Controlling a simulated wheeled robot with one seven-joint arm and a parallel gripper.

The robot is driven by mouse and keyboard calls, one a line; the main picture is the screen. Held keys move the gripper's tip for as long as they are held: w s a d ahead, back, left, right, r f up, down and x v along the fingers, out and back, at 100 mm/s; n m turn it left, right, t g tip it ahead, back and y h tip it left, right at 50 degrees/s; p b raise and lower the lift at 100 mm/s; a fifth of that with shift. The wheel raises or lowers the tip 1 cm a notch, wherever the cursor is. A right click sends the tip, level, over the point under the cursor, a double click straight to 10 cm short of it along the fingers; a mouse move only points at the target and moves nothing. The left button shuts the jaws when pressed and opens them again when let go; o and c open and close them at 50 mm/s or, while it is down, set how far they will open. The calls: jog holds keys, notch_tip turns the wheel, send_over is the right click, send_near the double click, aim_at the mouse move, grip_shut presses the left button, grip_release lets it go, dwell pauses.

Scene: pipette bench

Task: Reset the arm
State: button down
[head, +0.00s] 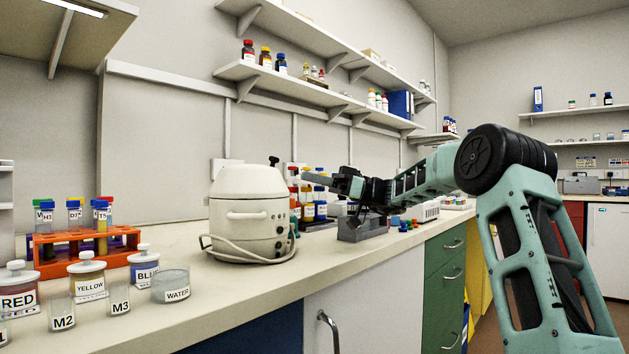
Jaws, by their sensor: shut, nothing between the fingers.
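My arm rises from the lower right and bends left over the bench (210,317). My gripper (308,177) is shut and empty, and points left just right of the white centrifuge-like machine (250,205). It is raised above the bench, in front of several capped bottles (320,208). A grey block (360,228) sits on the bench below the gripper's wrist. Whether the fingertips touch anything behind them cannot be told.
At left stand an orange rack (85,245) of labelled tubes, jars marked RED (18,300), YELLOW (88,284) and BLUE (145,268), a WATER dish (170,287) and small beakers. Shelves (310,92) hang above the bench. The front middle of the bench is clear.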

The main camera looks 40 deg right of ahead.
jog(key=shift+s+d, duration=0.15)
jog(key=shift+d, duration=0.2)
